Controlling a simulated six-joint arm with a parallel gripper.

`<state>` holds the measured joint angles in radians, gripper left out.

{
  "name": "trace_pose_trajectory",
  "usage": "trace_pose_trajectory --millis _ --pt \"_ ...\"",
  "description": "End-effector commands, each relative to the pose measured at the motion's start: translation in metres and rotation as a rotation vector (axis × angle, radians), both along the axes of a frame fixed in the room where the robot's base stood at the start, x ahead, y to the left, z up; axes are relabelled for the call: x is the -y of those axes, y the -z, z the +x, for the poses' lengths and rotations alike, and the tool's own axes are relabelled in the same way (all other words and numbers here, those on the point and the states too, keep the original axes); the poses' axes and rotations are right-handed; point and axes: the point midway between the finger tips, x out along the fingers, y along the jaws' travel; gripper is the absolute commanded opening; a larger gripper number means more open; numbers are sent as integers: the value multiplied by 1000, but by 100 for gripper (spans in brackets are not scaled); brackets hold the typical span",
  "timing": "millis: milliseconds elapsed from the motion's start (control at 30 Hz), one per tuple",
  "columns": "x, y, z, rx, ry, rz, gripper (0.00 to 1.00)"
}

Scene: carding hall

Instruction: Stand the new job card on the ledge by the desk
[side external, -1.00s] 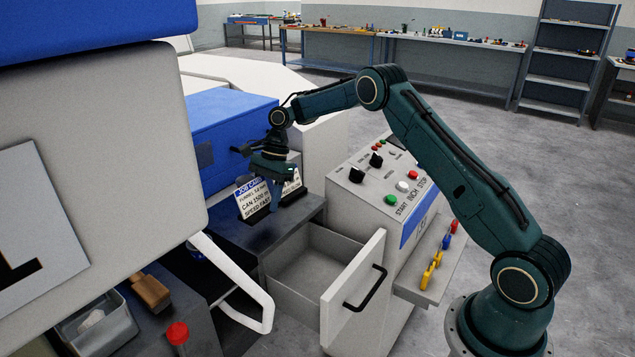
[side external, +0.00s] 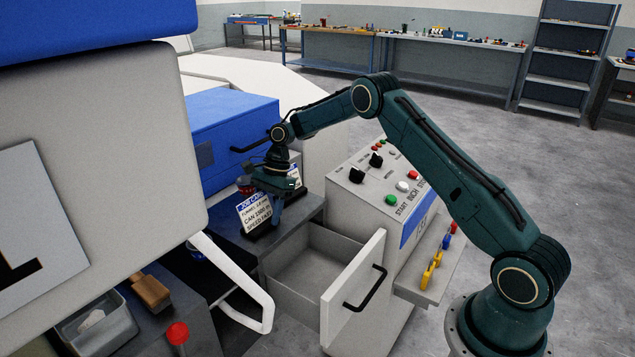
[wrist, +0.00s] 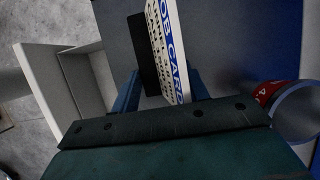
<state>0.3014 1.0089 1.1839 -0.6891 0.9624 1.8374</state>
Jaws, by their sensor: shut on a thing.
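The job card (side external: 255,214), white with a blue header and a dark foot or backing, leans back over the dark grey top (side external: 304,206) above the open drawer. My gripper (side external: 277,208) points down and is shut on the card. In the wrist view the card (wrist: 168,45) stands edge-on between my two blue fingers (wrist: 162,92), its dark part (wrist: 143,52) beside it. My gripper hides part of the card in the side view. I cannot tell whether its foot touches the surface.
A red can (side external: 245,184) stands close behind the gripper; it also shows in the wrist view (wrist: 266,94). A blue box (side external: 225,135) rises behind. The open drawer (side external: 352,290) juts out in front. A control panel (side external: 385,175) stands to the right.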

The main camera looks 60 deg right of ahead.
Motion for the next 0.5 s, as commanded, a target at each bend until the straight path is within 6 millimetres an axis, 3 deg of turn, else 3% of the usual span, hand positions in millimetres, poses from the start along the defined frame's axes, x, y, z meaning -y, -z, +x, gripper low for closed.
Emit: trace_pose_trajectory --millis 33,133,500 --pt "0 1 0 0 0 0 47" --pt "0 1 0 0 0 0 66" --pt "0 -1 0 0 0 0 66"
